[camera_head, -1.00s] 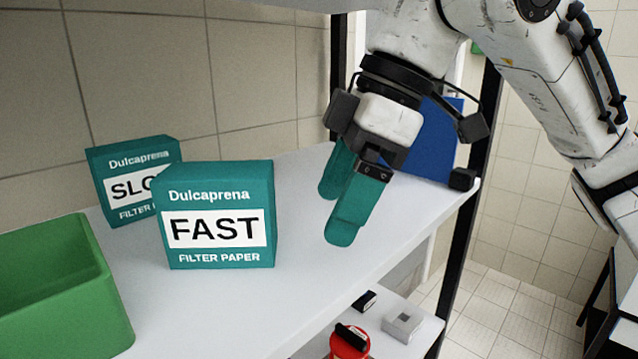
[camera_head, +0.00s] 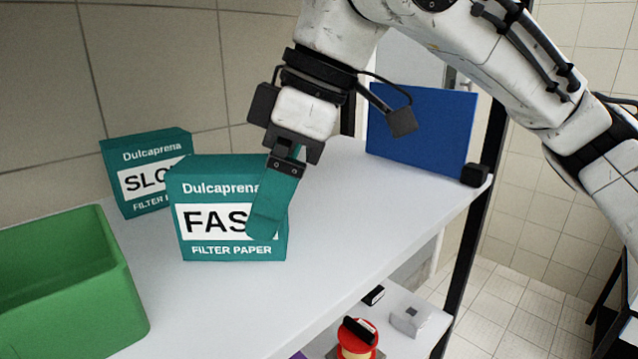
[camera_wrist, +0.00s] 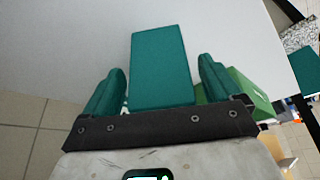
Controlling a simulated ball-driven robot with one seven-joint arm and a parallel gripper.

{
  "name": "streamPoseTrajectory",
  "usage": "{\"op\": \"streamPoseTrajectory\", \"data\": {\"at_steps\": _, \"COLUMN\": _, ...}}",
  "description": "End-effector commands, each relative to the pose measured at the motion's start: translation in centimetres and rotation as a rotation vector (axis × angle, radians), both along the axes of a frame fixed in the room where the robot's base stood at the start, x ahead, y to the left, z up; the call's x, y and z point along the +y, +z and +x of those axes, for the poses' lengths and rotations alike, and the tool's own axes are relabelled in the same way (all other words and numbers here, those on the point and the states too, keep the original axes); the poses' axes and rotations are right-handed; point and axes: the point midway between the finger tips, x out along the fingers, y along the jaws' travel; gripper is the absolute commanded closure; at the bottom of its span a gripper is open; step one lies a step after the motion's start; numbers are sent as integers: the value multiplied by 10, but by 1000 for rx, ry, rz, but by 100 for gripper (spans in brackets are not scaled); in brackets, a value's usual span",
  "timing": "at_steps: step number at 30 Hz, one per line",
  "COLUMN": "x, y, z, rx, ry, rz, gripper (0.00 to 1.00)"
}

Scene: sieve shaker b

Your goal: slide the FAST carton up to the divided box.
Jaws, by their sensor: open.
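The FAST carton (camera_head: 195,221) is a teal box with a white label, upright on the white shelf. A green open-topped box (camera_head: 125,290) stands to its left with a gap between; no dividers show in it, so I cannot tell if it is the divided box. My gripper (camera_head: 264,212) is open at the carton's right side; one teal finger covers part of its front and the other is hidden. In the wrist view the carton's teal top (camera_wrist: 160,62) lies between the two open fingers (camera_wrist: 158,88), with small gaps on both sides.
A teal SLOW carton (camera_head: 146,172) stands behind and left of the FAST carton, near the tiled wall. A blue panel (camera_head: 421,132) stands at the shelf's right end. The shelf (camera_head: 360,205) is clear to the right. A red item (camera_head: 357,340) sits on a lower shelf.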

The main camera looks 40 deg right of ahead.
Motion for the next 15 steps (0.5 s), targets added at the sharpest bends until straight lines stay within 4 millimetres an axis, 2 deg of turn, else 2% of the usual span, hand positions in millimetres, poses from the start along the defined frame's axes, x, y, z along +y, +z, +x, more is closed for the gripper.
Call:
{"op": "streamPoseTrajectory", "data": {"at_steps": 6, "x": 25, "y": 1, "z": 22, "rx": 0, "ry": 1, "rz": -2, "gripper": 8}}
{"op": "streamPoseTrajectory", "data": {"at_steps": 15, "x": 32, "y": -11, "z": 29, "rx": 0, "ry": -1, "rz": 0, "gripper": 8}}
